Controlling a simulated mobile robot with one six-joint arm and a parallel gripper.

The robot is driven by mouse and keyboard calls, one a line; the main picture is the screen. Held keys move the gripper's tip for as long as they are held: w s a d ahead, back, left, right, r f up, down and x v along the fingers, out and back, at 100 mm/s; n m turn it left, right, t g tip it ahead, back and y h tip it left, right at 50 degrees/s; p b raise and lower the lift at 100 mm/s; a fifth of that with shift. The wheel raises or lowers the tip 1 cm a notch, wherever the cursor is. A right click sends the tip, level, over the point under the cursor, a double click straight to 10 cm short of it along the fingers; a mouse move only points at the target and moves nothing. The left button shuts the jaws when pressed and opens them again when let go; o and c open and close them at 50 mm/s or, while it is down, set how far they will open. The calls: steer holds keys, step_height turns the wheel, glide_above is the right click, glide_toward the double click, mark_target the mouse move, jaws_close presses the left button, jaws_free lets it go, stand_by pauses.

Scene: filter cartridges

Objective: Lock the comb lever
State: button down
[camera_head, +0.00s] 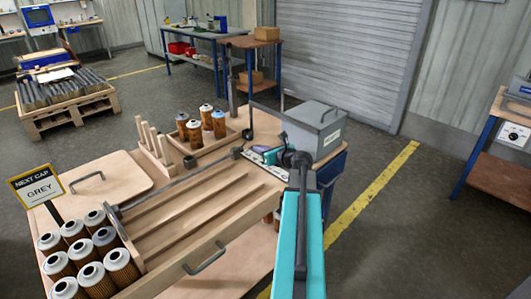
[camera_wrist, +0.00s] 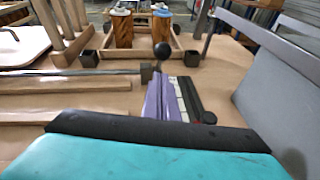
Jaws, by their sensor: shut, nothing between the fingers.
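The comb lever (camera_head: 248,134) has a black ball knob and stands at the right end of a long grey rod on the wooden bench fixture. In the wrist view the knob of the comb lever (camera_wrist: 161,50) is upright on a short stem, beyond my gripper. My gripper (camera_head: 268,156) is low over the right side of the fixture, just right of the lever and apart from it. It is shut and empty. Its teal body with a black edge fills the bottom of the wrist view, and its fingertips are not clear.
A grey lidded box (camera_head: 313,125) stands close behind my gripper. Several filters (camera_head: 205,122) stand in a wooden tray beyond the lever, beside wooden pegs (camera_head: 155,143). Several grey-capped filters (camera_head: 90,250) sit front left near a "NEXT CAP GREY" sign (camera_head: 38,187). The fixture's grooves are empty.

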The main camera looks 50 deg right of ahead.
steer(key=shift+w+d+r, duration=0.15)
steer(key=shift+w+r, duration=0.15)
steer(key=shift+w, duration=0.25)
steer(key=shift+w+d+r, duration=0.1)
steer(key=shift+w+r, duration=0.2)
steer(key=shift+w, duration=0.25)
steer(key=shift+d+r+p, duration=0.15)
steer(key=shift+r+p, duration=0.1)
steer(key=shift+p, duration=0.45)
